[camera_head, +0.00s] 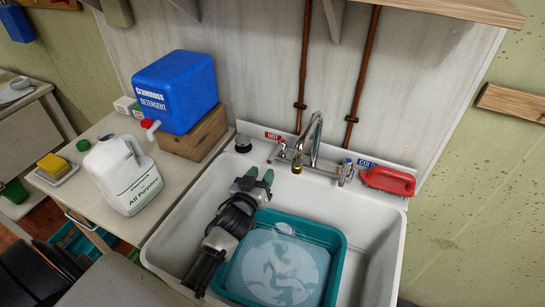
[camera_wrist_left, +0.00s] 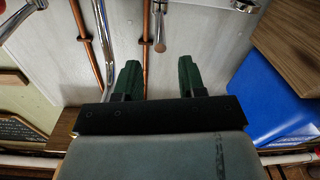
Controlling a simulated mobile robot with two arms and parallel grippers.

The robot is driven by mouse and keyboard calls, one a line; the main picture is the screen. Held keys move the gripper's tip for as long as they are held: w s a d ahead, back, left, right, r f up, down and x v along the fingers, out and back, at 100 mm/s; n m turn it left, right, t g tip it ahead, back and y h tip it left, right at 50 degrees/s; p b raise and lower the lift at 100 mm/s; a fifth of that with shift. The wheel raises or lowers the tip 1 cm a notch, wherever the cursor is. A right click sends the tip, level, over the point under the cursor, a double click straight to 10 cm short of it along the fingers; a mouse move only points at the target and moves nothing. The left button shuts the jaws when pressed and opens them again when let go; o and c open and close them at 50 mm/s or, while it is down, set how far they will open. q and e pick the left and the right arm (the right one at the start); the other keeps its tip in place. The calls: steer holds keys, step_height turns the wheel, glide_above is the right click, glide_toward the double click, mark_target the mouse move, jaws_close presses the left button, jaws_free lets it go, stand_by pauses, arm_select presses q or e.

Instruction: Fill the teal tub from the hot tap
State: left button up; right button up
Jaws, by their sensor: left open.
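The teal tub (camera_head: 338,240) sits in the white sink, with a pale, rippled, water-like surface inside. A small whitish round patch shows near its back edge; I cannot tell what it is. The tap (camera_head: 315,140) stands behind, its spout pointing down; I see no clear stream. The hot handle (camera_head: 279,151) is on the left by the red HOT label (camera_head: 273,136). My left gripper (camera_head: 260,173) is open and empty, just in front of and left of the hot handle, apart from it. In the wrist view a handle (camera_wrist_left: 160,30) shows beyond the open fingertips (camera_wrist_left: 158,64). My right gripper is out of view.
A blue detergent container (camera_head: 176,90) on a wooden block (camera_head: 196,136) and a white jug (camera_head: 122,177) stand on the left counter. The right sink basin is clear.

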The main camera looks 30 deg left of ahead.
mark_target(272, 156)
arm_select(q)
steer(key=w, duration=0.7)
steer(key=shift+w+a, duration=0.25)
steer(key=shift+a, duration=0.05)
steer(key=shift+w+f, duration=0.1)
steer(key=shift+c, duration=0.6)
jaws_close()
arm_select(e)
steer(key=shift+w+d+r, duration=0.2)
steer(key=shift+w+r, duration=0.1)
